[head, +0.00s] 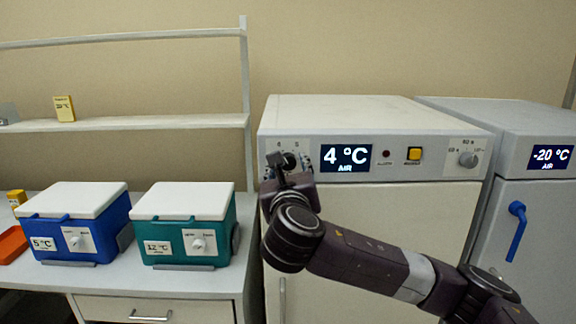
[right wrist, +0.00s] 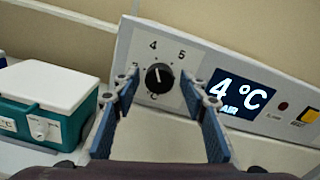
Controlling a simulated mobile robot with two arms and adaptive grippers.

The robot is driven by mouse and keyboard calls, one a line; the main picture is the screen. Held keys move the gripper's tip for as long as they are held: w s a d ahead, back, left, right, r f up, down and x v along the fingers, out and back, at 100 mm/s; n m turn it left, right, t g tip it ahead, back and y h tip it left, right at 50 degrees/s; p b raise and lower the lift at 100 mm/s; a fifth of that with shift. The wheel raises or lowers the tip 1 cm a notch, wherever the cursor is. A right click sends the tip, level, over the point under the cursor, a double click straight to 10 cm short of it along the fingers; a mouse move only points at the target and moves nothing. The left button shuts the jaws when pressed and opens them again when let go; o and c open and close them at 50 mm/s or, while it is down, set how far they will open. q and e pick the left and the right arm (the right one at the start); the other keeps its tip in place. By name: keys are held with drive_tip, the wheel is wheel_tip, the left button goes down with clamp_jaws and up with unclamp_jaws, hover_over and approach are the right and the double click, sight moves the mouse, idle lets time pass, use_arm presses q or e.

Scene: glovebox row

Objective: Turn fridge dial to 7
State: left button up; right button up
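The fridge dial is a round black knob (right wrist: 158,77) on a white scale plate at the left of the white fridge's front panel. It also shows in the head view (head: 289,160), partly behind my gripper. Its white mark points up, slightly left, near the 4; 4 and 5 are readable, other numbers are hidden. The fridge display (head: 346,157) reads 4 °C AIR. My right gripper (right wrist: 161,88) is open, with one blue-padded finger on each side of the dial; I cannot tell whether they touch it. My left gripper is not in view.
Right of the display are a red alarm lamp (head: 386,154), a yellow button (head: 414,154) and a second knob (head: 467,159). A freezer (head: 518,130) reading -20 °C stands at right. Blue (head: 88,240) and teal (head: 205,243) cool boxes sit on the left bench.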

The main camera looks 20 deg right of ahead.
drive_tip(key=c, duration=0.9)
drive_tip(key=shift+m, duration=0.3)
drive_tip(key=m+p, duration=0.1)
drive_tip(key=m, duration=0.3)
drive_tip(key=shift+m, duration=0.3)
drive_tip(key=m, duration=0.5)
drive_tip(key=shift+m, duration=0.3)
drive_tip(key=m, duration=0.6)
drive_tip(key=shift+f+p, duration=0.1)
drive_tip(key=shift+p, duration=0.2)
drive_tip(key=m, duration=0.7)
drive_tip(key=shift+f, duration=0.1)
